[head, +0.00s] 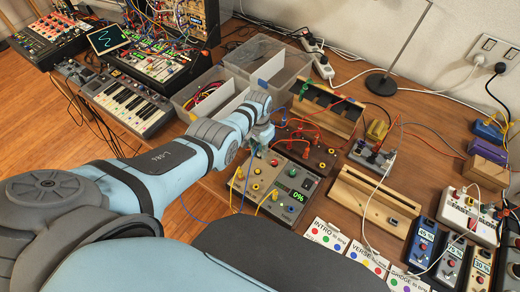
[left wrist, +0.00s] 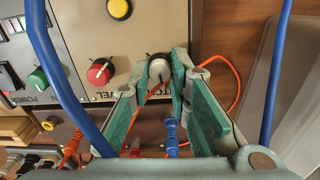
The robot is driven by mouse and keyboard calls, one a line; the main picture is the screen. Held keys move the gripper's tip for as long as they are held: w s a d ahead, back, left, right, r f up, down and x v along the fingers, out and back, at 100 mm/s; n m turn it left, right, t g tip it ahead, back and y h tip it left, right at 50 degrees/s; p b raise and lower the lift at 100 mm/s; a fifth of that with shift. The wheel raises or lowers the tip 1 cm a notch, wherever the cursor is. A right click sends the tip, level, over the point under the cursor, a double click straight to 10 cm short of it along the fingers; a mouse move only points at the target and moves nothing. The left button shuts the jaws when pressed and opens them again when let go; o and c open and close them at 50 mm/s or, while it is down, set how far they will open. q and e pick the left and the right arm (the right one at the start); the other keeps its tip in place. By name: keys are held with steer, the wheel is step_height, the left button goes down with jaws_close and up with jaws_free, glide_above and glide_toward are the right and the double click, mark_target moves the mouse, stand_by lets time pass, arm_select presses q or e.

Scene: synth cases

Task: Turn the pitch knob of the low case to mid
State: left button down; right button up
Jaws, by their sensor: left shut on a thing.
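The low case (head: 246,203) is a beige panel with coloured knobs and a small green display (head: 298,196) that reads 0%. My left gripper (head: 262,138) reaches its far left corner in the head view. In the left wrist view, my left gripper (left wrist: 160,72) is shut on a knob with a dark rim and pale top (left wrist: 158,66) at the panel's edge. The lettering beside this knob is partly hidden, so I cannot read its full name. A red knob (left wrist: 100,71), a green knob (left wrist: 38,79) and a yellow knob (left wrist: 119,9) stand nearby. My right gripper is not in view.
A dark brown case (head: 322,158) with red cables stands just behind. A wooden rack (head: 372,208) lies to the right, with label cards (head: 325,233) in front. Clear bins (head: 265,70) stand behind. Blue cables (left wrist: 278,70) and orange cables (left wrist: 236,85) run close to my left gripper.

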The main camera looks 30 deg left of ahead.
mark_target(259, 152)
arm_select(q)
steer(key=shift+m, duration=0.6)
steer(key=shift+s, duration=0.1)
steer(key=c, duration=1.5)
jaws_free()
steer(key=shift+w+r, duration=0.2)
steer(key=shift+r, duration=0.4)
steer(key=r, duration=1)
steer(key=shift+a+r, duration=0.2)
steer(key=shift+r, duration=0.2)
